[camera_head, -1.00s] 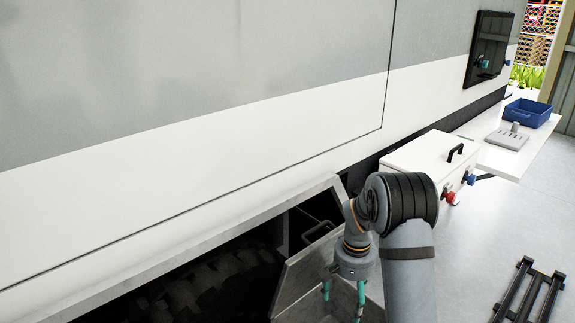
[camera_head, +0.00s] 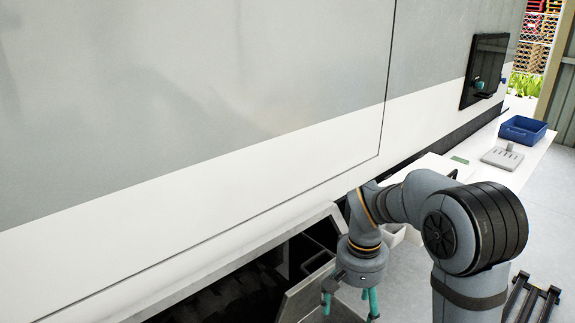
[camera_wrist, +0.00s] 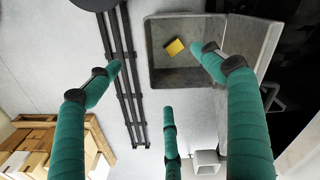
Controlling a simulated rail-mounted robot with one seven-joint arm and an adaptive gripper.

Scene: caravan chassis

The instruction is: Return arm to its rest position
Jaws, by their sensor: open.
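My gripper (camera_head: 350,302) hangs at the bottom centre of the head view, with teal fingers pointing down. It is beside the grey metal compartment (camera_head: 308,302) under the caravan wall. In the wrist view the three teal fingers of my gripper (camera_wrist: 158,78) are spread apart with nothing between them. My arm is bent, with its large dark joint at the lower right of the head view. An open grey box (camera_wrist: 162,66) shows beyond the fingers, with a small yellow block (camera_wrist: 174,47) lying inside it.
The caravan wall (camera_head: 200,150) fills the left and middle. A white shelf (camera_head: 528,150) at right carries a blue bin (camera_head: 523,130) and a grey block stand (camera_head: 502,158). A black rack (camera_head: 530,300) lies on the floor. Cardboard boxes (camera_wrist: 35,140) show lower left in the wrist view.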

